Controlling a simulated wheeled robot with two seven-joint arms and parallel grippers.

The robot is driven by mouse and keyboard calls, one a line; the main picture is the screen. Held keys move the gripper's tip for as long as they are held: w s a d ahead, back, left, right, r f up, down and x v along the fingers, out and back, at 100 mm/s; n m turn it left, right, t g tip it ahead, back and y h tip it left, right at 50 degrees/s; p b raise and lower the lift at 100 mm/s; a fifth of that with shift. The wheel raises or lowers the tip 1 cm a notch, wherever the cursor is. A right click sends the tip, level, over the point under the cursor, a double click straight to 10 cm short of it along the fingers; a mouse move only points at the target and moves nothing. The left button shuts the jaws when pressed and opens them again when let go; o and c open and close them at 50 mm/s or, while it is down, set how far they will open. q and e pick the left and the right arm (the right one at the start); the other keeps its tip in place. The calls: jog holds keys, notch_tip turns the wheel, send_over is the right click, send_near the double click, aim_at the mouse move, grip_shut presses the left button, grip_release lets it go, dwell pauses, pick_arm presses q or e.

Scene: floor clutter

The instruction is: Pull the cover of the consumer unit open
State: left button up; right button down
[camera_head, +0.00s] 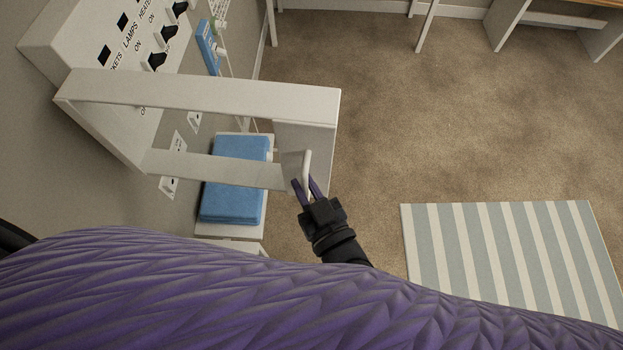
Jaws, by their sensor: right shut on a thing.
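The consumer unit (85,38) is on the wall at the upper left, with a row of black switches and labels such as LAMPS and HEATERS. Its pale cover (210,88) is a frame around an open or clear middle. The cover stands swung out from the unit, reaching right over the floor. A small light handle (307,166) sits on its outer end. My right gripper (304,184) has its purple fingers shut on this handle. My left gripper is not in view.
A blue cushion or folded cloth (235,180) lies on a white stand below the cover. A blue item (207,45) is near the wall. A striped rug (510,250) lies at the right. White furniture stands at the back. Carpet between is clear.

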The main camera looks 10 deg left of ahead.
jog(key=shift+s, duration=0.15)
jog(key=c, duration=0.7)
grip_release()
jog(key=shift+a, duration=0.15)
jog(key=b+v, duration=0.1)
jog(key=v, duration=0.9)
